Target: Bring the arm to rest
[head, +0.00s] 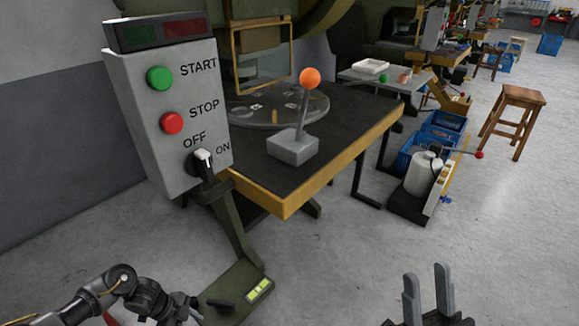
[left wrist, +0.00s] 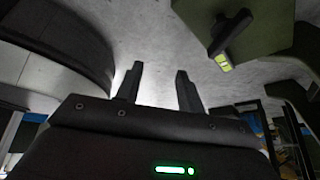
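My left arm (head: 120,280) comes in at the bottom left of the head view, low over the floor. Its gripper lies at the bottom edge there and is hard to make out. In the left wrist view my left gripper (left wrist: 159,69) has its two fingers apart, with nothing between them. My right gripper (head: 425,270) points up at the bottom right of the head view. Its two grey fingers are apart and empty, over bare floor.
A control box (head: 165,122) with start and stop buttons and a switch stands on a green post (head: 238,232). Right of it is a dark table (head: 345,137) with an orange-knobbed lever (head: 305,100). A wooden stool (head: 522,97) stands farther off. The floor in front is clear.

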